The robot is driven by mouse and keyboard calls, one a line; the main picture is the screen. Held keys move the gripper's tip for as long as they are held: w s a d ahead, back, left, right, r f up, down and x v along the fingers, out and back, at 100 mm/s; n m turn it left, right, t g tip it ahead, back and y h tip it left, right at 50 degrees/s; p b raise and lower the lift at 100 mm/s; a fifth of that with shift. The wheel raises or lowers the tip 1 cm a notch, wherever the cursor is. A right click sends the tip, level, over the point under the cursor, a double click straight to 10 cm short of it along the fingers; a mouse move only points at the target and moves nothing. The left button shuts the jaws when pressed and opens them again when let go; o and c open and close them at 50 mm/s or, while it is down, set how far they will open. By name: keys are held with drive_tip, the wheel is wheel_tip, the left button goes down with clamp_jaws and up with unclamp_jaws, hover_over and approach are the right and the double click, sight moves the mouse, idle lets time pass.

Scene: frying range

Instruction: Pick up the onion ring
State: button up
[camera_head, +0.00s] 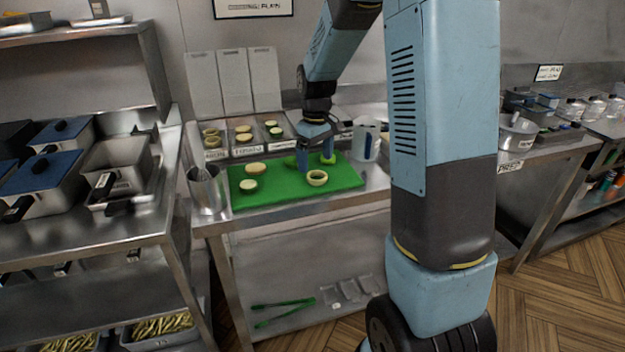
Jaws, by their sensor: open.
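The onion ring (317,177) is a pale, hollow ring lying flat on the green board (345,181), near its front middle. My gripper (316,164) points down over the board, its two fingers apart. It appears just behind the onion ring in this view, and nothing shows between the fingers. I cannot tell how high the fingertips are above the board.
A pale slice (256,168) and a green-rimmed slice (248,185) lie on the board's left. Labelled bins with food pieces stand behind it. A metal container (207,189) stands left, a pale jug (366,139) right. The board's front right is clear.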

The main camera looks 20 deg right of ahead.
sight(318, 171)
drive_tip(key=shift+d+f, duration=0.2)
drive_tip(key=shift+f, duration=1.1)
drive_tip(key=shift+d+f, duration=0.15)
drive_tip(key=shift+f, duration=1.1)
drive_tip(key=shift+c, duration=0.2)
drive_tip(key=c, duration=0.8)
drive_tip(key=shift+c, duration=0.2)
